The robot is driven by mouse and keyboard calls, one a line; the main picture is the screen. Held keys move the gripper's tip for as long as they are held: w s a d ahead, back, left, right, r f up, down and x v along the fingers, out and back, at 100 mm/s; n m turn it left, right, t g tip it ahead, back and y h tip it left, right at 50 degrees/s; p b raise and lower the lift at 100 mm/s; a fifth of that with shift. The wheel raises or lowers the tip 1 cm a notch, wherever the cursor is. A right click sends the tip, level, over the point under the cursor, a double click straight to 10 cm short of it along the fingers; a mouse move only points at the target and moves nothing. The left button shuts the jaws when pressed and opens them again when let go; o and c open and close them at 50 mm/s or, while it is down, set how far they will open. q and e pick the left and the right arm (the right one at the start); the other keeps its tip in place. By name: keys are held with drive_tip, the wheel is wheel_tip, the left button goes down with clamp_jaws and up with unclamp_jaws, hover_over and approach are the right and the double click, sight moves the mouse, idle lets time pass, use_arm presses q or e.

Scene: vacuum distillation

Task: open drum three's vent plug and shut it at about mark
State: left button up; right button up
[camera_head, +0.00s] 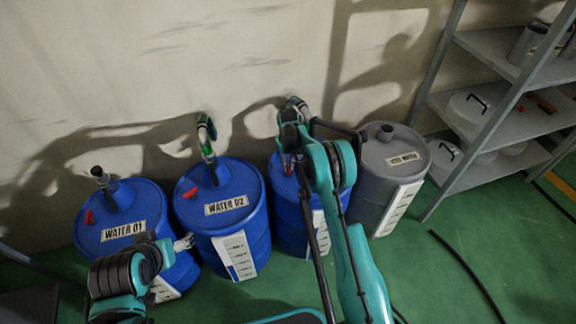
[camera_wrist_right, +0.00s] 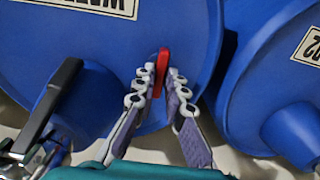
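Drum three is the blue drum (camera_head: 285,205) third from the left in the head view, largely covered by my right arm. Its red vent plug (camera_wrist_right: 163,62) shows in the right wrist view as a small upright lever on the drum top. My right gripper (camera_wrist_right: 161,80) has its fingertips close on both sides of this plug, with no clear gap.
Drums WATER 01 (camera_head: 125,255) and WATER 02 (camera_head: 240,240) stand left of drum three, each with a red plug. A grey drum (camera_head: 385,185) stands close on the right, beside a metal shelf (camera_head: 520,115). A black lever (camera_wrist_right: 52,100) is near my right gripper. Green floor (camera_head: 450,270) is open in front.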

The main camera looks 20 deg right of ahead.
drive_tip(key=o, duration=0.3)
wheel_tip(320, 180, up, 12)
idle(0.5)
idle(0.8)
